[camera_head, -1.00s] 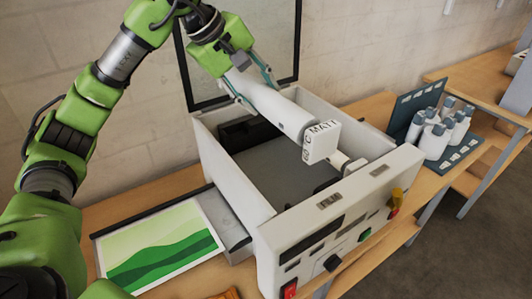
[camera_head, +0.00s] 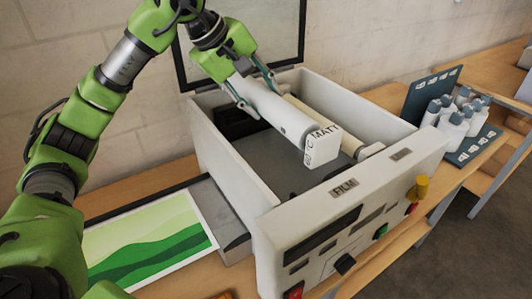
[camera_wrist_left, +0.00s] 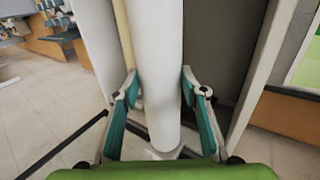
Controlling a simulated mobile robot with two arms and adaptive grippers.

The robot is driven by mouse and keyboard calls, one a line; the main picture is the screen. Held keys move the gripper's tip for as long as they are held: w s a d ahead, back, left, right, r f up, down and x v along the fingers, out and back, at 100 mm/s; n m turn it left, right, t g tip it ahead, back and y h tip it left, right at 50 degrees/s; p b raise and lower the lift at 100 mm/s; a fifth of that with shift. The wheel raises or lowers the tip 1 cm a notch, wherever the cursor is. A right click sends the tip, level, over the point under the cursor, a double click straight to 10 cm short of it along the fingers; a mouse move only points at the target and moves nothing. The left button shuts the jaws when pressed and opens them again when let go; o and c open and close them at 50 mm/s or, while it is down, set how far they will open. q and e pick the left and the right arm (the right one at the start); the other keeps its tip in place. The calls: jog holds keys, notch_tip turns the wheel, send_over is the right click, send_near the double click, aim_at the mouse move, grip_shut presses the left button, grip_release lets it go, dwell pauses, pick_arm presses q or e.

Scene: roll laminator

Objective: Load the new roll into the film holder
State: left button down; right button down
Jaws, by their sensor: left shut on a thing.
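The new roll (camera_head: 272,112) is a white cylinder whose end block reads "MATT". It is tilted over the open laminator (camera_head: 222,148), its labelled end lower and toward the front panel. My left gripper (camera_head: 254,90) is shut on the roll's far part, a finger on each side. The left wrist view shows the roll (camera_wrist_left: 156,40) between the teal fingers of the gripper (camera_wrist_left: 159,85). A "FILM" label (camera_head: 344,188) is on the front panel's top. The film holder's seats cannot be made out. My right gripper is not in view.
A cream roller (camera_head: 318,122) lies inside the laminator, right of the roll. The raised lid (camera_head: 304,40) stands behind. A green print (camera_head: 150,245) lies left. Several bottles (camera_head: 452,122) stand in a rack on the right.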

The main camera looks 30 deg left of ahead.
aim_at(255, 106)
pick_arm(q)
notch_tip(255, 106, down, 4)
jog(key=shift+s+p, duration=0.1)
jog(key=shift+p, duration=0.25)
notch_tip(255, 106, down, 5)
jog(key=shift+f+p, duration=0.1)
jog(key=shift+p, duration=0.3)
jog(key=shift+f+b, duration=0.3)
jog(key=shift+b, duration=0.1)
jog(key=c, duration=1.6)
grip_release()
jog(key=shift+f, duration=0.1)
jog(key=shift+o, duration=0.2)
